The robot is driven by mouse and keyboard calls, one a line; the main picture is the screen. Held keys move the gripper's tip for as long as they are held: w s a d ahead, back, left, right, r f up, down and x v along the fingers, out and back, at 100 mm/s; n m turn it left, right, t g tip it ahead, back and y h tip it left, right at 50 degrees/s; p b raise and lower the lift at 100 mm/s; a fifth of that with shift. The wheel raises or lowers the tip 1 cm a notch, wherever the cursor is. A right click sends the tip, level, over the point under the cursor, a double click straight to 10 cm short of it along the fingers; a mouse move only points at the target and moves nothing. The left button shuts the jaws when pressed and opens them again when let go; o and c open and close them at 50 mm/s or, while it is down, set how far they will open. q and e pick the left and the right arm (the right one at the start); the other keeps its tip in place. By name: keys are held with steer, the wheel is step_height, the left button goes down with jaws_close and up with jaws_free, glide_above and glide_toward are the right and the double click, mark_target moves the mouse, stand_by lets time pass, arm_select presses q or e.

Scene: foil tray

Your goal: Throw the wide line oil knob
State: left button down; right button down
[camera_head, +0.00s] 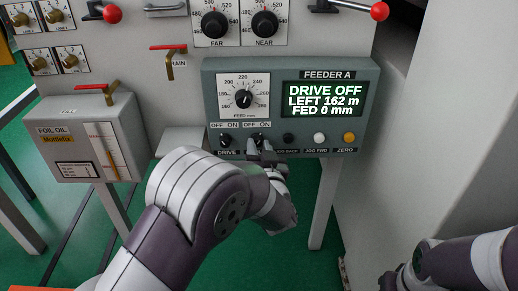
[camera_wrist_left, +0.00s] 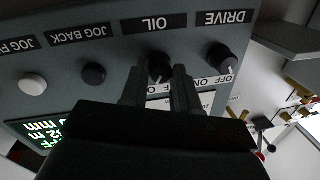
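The oil knob (camera_head: 257,138) is a small black rotary knob with an OFF/ON plate above it on the FEEDER A panel (camera_head: 370,110). It also shows in the left wrist view (camera_wrist_left: 159,66), under the OIL label there. My left gripper (camera_head: 261,152) is at the knob, with one finger on each side of it in the left wrist view (camera_wrist_left: 160,84). I cannot tell whether the fingers press on it. The knob's pointer is largely hidden. My right gripper (camera_head: 389,281) is at the lower right, only partly in view, away from the panel.
The black DRIVE knob (camera_head: 226,140) is just left of the oil knob; the JOG BACK button (camera_head: 288,138) is just right. The display (camera_head: 322,99) reads DRIVE OFF, LEFT 162 m, FED 0 mm. A FOIL OIL box (camera_head: 85,150) stands left, with a red lever (camera_head: 168,48) above.

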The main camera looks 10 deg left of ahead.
arm_select(q)
steer(key=shift+n, duration=0.4)
steer(key=shift+r+n+p, duration=0.1)
steer(key=shift+n+p, duration=0.4)
steer(key=shift+n, duration=0.4)
steer(key=n, duration=0.2)
steer(key=shift+n+g+h, duration=0.3)
steer(key=n, duration=0.3)
steer(key=shift+h, duration=0.3)
steer(key=shift+n+h+b, duration=0.3)
steer(key=shift+n+b, duration=0.2)
steer(key=shift+n, duration=0.9)
steer(key=c, duration=0.8)
jaws_free()
steer(key=shift+c, duration=0.2)
steer(key=shift+r, duration=0.1)
